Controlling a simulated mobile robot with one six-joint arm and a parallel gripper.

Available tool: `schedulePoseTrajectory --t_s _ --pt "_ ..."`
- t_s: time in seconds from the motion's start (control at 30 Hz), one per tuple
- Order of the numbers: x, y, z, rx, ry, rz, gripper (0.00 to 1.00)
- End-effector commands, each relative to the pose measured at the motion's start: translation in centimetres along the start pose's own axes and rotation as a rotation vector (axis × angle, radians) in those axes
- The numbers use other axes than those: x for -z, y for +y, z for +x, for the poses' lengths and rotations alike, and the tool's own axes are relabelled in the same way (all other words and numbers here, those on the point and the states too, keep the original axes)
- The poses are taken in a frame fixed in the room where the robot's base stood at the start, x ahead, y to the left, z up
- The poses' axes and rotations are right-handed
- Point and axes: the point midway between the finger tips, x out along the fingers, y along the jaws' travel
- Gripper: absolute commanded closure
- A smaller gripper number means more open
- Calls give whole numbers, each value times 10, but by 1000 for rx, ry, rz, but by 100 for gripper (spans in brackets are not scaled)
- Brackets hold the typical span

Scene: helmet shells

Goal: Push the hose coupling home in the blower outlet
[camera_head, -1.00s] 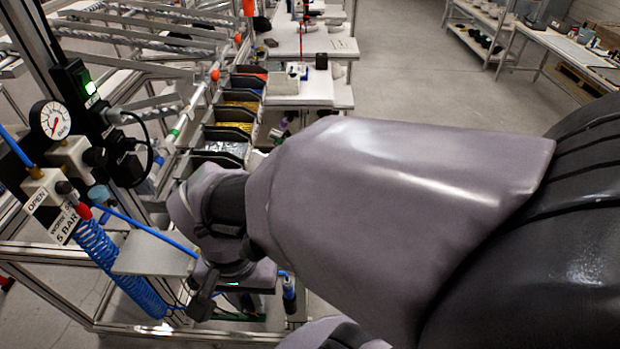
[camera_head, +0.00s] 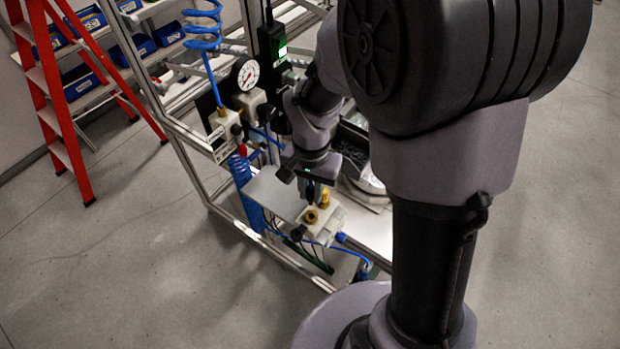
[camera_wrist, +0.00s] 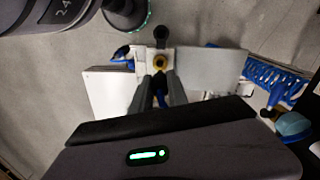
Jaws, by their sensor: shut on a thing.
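My gripper (camera_head: 312,192) points down over a pale block (camera_head: 325,224) at the front of the frame. A brass ring (camera_head: 310,216), which looks like the blower outlet, and a brass fitting (camera_head: 324,198) are on this block, close to the fingertips. In the wrist view my gripper (camera_wrist: 159,88) has both fingers around something narrow with blue on it, seemingly the hose coupling (camera_wrist: 160,97); the fingers hide most of it. The brass ring (camera_wrist: 160,62) shows just beyond the fingertips. Whether the coupling touches or sits in it, I cannot tell.
A pale plate (camera_head: 270,193) lies left of the block. A pressure gauge (camera_head: 245,74), valve and coiled blue hose (camera_head: 245,185) stand on the frame behind. A blue hose (camera_head: 365,262) hangs at the block's right. A red ladder (camera_head: 55,95) is far left. The left floor is clear.

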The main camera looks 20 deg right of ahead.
Motion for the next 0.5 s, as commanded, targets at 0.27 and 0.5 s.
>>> schedulePoseTrajectory --t_s 0.27,0.5 --pt "0 0 12 0 0 1 100" --pt "0 0 36 0 0 1 100"
